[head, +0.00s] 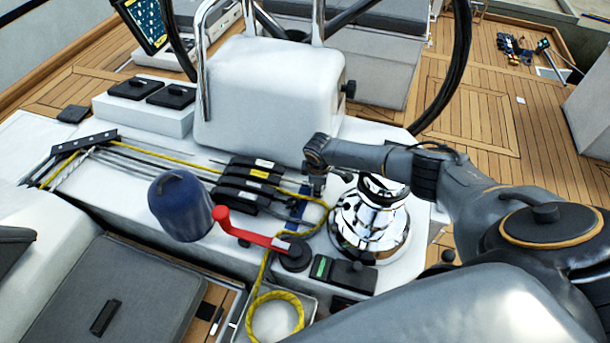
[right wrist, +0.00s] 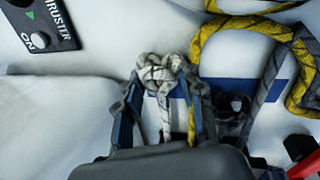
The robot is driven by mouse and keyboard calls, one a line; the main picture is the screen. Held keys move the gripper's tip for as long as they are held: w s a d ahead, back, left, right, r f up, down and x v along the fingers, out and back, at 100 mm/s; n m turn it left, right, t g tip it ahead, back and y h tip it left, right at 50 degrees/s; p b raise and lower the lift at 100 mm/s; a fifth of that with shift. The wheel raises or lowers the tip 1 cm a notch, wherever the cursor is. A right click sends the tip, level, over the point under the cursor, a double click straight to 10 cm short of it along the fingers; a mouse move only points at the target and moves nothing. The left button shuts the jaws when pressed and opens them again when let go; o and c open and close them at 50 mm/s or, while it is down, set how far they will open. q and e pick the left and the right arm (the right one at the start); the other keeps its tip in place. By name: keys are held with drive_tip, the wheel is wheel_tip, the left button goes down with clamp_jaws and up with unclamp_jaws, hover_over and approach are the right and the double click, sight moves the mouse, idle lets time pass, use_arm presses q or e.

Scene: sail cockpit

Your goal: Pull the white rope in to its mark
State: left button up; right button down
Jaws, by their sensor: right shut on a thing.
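The white rope (right wrist: 158,72) shows in the right wrist view as a bunched, knot-like end at the fingertips, with its length running back between the fingers. My right gripper (right wrist: 162,95) is shut on it, low over the white deck. In the head view my right gripper (head: 316,185) is just right of the black rope clutches (head: 250,180), and the held rope cannot be made out there. A blue stripe (head: 297,207) lies on the deck beside the gripper; it also shows in the right wrist view (right wrist: 272,90), passing beneath the gripper. My left gripper is out of view.
A chrome winch (head: 368,222) stands right of the gripper. A yellow-and-grey rope (head: 262,262) passes nearby and loops at the front. A red clutch-side handle (head: 248,234), a blue drum-shaped bag (head: 180,205) and a thruster switch panel (head: 343,272) are close in front.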

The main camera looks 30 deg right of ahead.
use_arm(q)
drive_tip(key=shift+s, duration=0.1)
use_arm(e)
drive_tip(key=shift+s+d+f, duration=0.1)
drive_tip(key=shift+s+d, duration=0.1)
drive_tip(key=shift+s, duration=0.1)
drive_tip(key=c, duration=0.8)
unclamp_jaws()
drive_tip(key=shift+c, duration=0.2)
drive_tip(key=shift+w, duration=0.1)
drive_tip(key=r, duration=0.4)
drive_tip(key=s+a+r, duration=0.1)
drive_tip(key=r, duration=0.7)
drive_tip(key=shift+s+a, duration=0.2)
drive_tip(key=shift+s, duration=0.2)
drive_tip(key=shift+f, duration=0.1)
